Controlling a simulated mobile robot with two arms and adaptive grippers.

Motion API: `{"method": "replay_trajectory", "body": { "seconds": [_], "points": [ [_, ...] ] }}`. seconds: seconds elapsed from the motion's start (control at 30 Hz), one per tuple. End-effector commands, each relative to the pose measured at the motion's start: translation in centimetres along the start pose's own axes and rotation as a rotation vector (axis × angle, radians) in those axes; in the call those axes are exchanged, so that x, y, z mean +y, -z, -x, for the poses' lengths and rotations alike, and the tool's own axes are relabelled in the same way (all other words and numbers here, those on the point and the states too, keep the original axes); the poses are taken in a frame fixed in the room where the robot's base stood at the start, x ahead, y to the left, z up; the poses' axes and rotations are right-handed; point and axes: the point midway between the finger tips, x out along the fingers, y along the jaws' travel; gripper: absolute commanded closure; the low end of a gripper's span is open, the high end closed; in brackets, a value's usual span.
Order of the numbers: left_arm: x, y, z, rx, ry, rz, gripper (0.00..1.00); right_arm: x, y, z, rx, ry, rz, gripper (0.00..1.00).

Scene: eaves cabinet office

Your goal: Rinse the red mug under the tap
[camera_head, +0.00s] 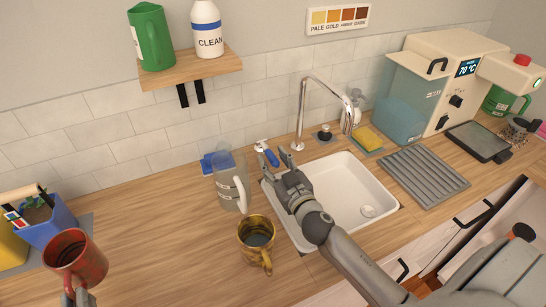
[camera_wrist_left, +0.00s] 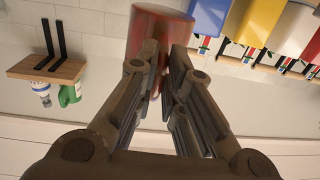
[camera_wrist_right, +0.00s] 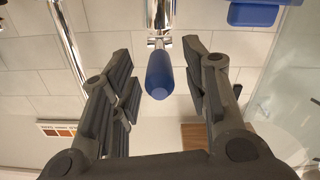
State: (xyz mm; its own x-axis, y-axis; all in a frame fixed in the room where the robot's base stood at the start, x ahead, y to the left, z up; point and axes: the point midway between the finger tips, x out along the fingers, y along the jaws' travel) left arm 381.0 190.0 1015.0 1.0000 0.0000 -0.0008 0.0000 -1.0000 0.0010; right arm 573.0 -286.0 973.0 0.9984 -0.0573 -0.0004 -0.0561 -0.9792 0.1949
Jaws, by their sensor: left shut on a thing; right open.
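The red mug (camera_head: 76,256) is at the lower left of the head view, roughly upright with its opening upward. My left gripper (camera_head: 74,296) is shut on it; in the left wrist view the mug (camera_wrist_left: 158,30) sits between the fingers. The chrome tap (camera_head: 302,112) arches over the white sink (camera_head: 345,190). A blue-handled lever (camera_head: 270,156) stands behind the sink's left corner. My right gripper (camera_head: 288,160) is open beside this lever. In the right wrist view the blue lever handle (camera_wrist_right: 160,75) shows between the open fingers.
A clear jug (camera_head: 231,185) and a yellow mug (camera_head: 257,236) stand left of the sink. A yellow sponge (camera_head: 368,138) lies behind it; a grey drying mat (camera_head: 424,175) is to its right. A blue container (camera_head: 50,222) stands behind the red mug. The left-middle counter is clear.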

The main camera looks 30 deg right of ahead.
Motion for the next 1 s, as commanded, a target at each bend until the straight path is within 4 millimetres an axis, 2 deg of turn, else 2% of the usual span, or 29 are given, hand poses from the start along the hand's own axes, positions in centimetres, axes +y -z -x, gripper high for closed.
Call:
{"method": "replay_trajectory", "body": {
  "seconds": [0.2,0.47,0.8,1.0],
  "points": [
    [0.0,0.43,-0.02,0.004,0.0,0.0,1.0,0.0,0.03,-1.16,0.0,0.001,0.0,0.57],
    [0.0,0.41,-0.02,0.004,0.0,0.0,1.0,0.0,0.0,-1.22,0.0,0.0,0.0,0.57],
    [0.0,0.41,-0.02,0.004,0.0,0.0,1.0,0.0,0.0,-1.2,0.0,0.0,0.0,1.0],
    [0.0,0.41,-0.02,0.004,0.0,0.0,1.0,-0.01,0.0,-1.2,0.0,0.001,0.0,1.0]
  ]
}}
